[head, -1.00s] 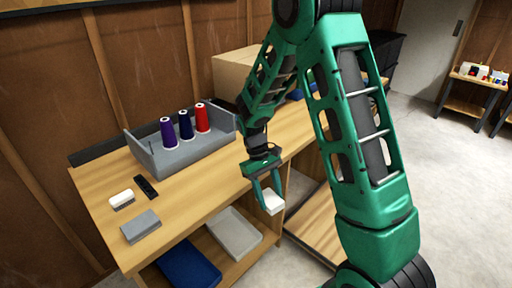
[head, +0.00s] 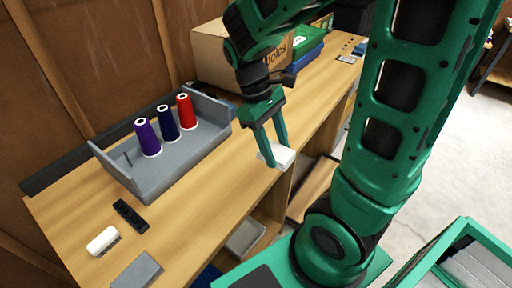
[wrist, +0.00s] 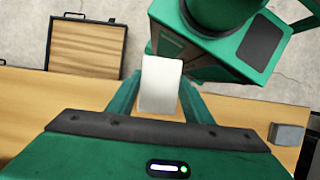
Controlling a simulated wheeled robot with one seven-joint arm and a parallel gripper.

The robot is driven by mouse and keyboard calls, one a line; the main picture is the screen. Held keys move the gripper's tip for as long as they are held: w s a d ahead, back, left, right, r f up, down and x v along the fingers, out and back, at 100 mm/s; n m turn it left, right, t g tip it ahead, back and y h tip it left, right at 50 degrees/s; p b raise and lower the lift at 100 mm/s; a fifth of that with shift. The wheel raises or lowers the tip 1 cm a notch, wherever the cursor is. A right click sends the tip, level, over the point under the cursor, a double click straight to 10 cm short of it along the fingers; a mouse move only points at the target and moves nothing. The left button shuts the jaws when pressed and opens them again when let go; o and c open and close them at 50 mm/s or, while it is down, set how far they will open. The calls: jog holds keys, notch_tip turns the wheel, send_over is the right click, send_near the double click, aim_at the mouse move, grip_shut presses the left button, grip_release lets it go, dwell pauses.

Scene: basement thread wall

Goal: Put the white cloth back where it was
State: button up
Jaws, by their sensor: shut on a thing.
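My gripper (head: 272,152) is shut on the white cloth (head: 279,155), a small folded white block. In the head view it is held near the front edge of the wooden workbench (head: 190,211), to the right of the grey tray. The white cloth also shows in the wrist view (wrist: 160,86), between the two green fingers. The cloth appears to be above the bench edge; its exact height is hard to tell.
The grey tray (head: 188,165) holds purple (head: 147,138), blue (head: 168,122) and red (head: 186,111) thread cones. A white brush-like block (head: 103,241), a black strip (head: 131,215) and a grey block (head: 137,272) lie at the near left. A cardboard box (head: 224,62) stands behind.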

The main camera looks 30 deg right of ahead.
jog(key=w+d+f, duration=0.1)
jog(key=w+f, duration=0.1)
jog(key=w, duration=0.1)
jog(key=w+d+f, duration=0.1)
jog(key=w+f, duration=0.1)
jog(key=w, duration=0.2)
jog(key=w+d+f, duration=0.2)
jog(key=w+f, duration=0.1)
jog(key=w, duration=0.1)
jog(key=shift+f, duration=1.95)
jog(key=o, duration=1.1)
jog(key=shift+f, duration=0.1)
jog(key=v, duration=1.2)
jog(key=s+d+r+m+t, duration=0.1)
jog(key=s+d+m, duration=0.1)
jog(key=s, duration=0.6)
jog(key=s+d+r+m+t+y, duration=0.1)
jog(key=s+d+r+m, duration=0.1)
jog(key=s+m, duration=0.3)
jog(key=s+d+r+m+t+y, duration=0.1)
jog(key=s+d+m+t, duration=0.1)
jog(key=s, duration=0.8)
jog(key=shift+s+d+r+m, duration=0.25)
jog(key=shift+d+m, duration=0.25)
jog(key=shift+m, duration=0.4)
